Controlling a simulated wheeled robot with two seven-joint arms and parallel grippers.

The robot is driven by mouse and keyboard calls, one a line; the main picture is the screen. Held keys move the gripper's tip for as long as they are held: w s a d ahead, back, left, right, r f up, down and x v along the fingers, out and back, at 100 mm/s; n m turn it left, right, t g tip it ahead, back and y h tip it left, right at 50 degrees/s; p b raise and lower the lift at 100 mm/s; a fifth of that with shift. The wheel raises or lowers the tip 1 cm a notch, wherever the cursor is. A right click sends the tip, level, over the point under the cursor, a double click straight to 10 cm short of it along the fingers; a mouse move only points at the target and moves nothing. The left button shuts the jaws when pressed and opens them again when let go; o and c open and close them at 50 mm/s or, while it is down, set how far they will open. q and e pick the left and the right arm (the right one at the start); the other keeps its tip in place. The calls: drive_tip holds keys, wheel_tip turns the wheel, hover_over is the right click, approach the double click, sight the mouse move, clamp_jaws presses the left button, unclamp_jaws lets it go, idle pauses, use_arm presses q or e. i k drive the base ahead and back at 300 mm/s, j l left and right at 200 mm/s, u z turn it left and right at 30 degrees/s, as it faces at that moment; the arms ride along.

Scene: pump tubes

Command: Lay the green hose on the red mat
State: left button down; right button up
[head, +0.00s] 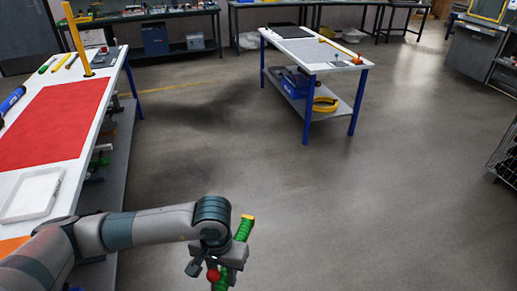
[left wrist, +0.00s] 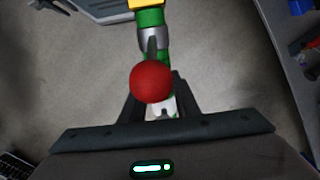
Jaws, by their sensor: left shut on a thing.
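A green ribbed hose (head: 243,229) with a yellow end is in my left gripper (head: 230,256), at the bottom middle of the head view. The gripper is shut on it and holds it over the open floor, right of the table. The hose also shows in the left wrist view (left wrist: 150,18), with a grey collar between the fingers. A red ball (left wrist: 151,82) partly hides the grip there. The red mat (head: 55,122) lies flat on the white table at the left. My right gripper is not in view.
A white tray (head: 32,194) sits on the table in front of the mat. A yellow post (head: 77,38) stands at the mat's far end, and a blue tube (head: 11,101) lies at its left. A second table (head: 312,50) stands farther back. The floor between is clear.

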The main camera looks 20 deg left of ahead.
sight(73, 111)
drive_tip(key=i+j+u, duration=0.15)
drive_tip(key=i+u, duration=0.5)
drive_tip(key=i+l+u, duration=0.1)
drive_tip(key=i+u, duration=0.25)
drive_tip(key=i, duration=0.15)
drive_tip(key=i+u, duration=0.1)
drive_tip(key=i, duration=2.45)
drive_tip(key=u, duration=0.8)
